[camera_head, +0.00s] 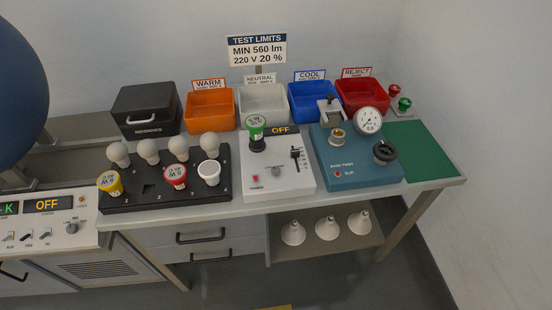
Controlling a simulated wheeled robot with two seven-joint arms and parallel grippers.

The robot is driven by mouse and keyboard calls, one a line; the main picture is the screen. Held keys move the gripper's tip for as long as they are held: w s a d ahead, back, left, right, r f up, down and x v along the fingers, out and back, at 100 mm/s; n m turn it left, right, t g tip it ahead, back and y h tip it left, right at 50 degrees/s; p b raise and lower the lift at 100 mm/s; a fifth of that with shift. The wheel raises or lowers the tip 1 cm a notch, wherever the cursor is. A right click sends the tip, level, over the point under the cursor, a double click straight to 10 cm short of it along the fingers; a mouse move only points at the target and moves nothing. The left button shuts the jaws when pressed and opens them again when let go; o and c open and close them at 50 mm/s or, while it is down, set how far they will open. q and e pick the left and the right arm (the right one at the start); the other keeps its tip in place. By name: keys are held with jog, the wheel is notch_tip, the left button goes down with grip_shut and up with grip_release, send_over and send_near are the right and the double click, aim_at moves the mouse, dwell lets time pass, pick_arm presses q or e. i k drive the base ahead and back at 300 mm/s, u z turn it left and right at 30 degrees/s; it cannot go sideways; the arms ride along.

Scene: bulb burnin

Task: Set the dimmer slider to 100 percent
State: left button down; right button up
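The dimmer slider (295,153) is a small black knob on a vertical slot at the right side of a white control box (306,182). The knob sits toward the upper end of the slot; its scale is too small to read. The box's dark display (281,130) reads OFF in orange. A red button (256,178) and a grey knob (276,171) are on its face. A bulb with a green cap (255,125) stands on the box's upper left. Neither of my grippers is in view.
A black rack (152,205) with several bulbs stands left of the box. A teal test unit (352,168) with a gauge stands close on the right. Coloured bins, including an orange one (210,110), line the back. A large dark blue round body (18,85) fills the upper left.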

aim_at(295, 154)
jog(key=k, duration=0.5)
jog(key=z, duration=1.4)
jog(key=i, duration=0.9)
jog(key=u, duration=2.2)
